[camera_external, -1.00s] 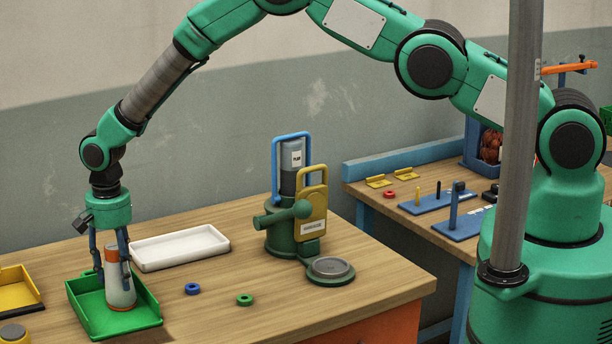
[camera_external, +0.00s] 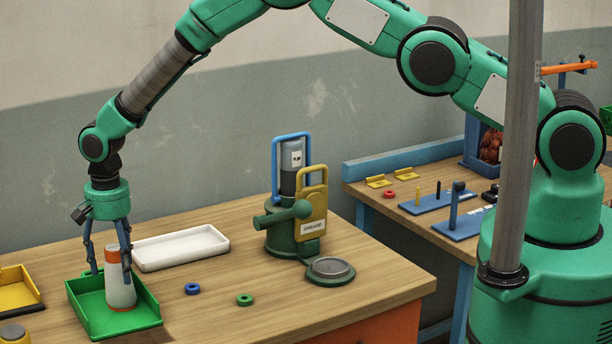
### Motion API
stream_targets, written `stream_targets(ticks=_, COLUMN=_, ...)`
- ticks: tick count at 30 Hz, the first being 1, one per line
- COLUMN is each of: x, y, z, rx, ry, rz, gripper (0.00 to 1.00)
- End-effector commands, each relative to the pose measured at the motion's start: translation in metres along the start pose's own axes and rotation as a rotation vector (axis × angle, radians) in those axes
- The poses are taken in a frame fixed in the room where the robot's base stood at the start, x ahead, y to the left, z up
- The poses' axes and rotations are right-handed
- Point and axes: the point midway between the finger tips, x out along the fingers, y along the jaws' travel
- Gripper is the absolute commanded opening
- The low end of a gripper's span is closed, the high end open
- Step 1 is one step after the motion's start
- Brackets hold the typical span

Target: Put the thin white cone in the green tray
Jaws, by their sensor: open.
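The thin white cone (camera_external: 121,286) has an orange band near its top and stands upright in the green tray (camera_external: 142,320). My gripper (camera_external: 111,272) is open above the tray, its fingers spread around the upper part of the cone. I cannot tell whether a finger touches the cone. The cone's base rests within the tray walls.
A white tray (camera_external: 180,262) lies behind and to the right. A yellow tray (camera_external: 22,281) is at the left edge. A blue ring (camera_external: 192,288) and a green ring (camera_external: 244,300) lie on the table. A green machine (camera_external: 283,235) stands further right.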

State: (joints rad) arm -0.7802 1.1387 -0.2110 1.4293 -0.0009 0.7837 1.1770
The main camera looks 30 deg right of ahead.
Motion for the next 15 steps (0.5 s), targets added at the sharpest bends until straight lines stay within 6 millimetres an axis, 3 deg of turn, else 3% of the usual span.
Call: stream_targets(ticks=15, x=-0.074, y=0.0, z=0.0, rx=0.0, ry=0.0, rz=-0.001, gripper=0.68)
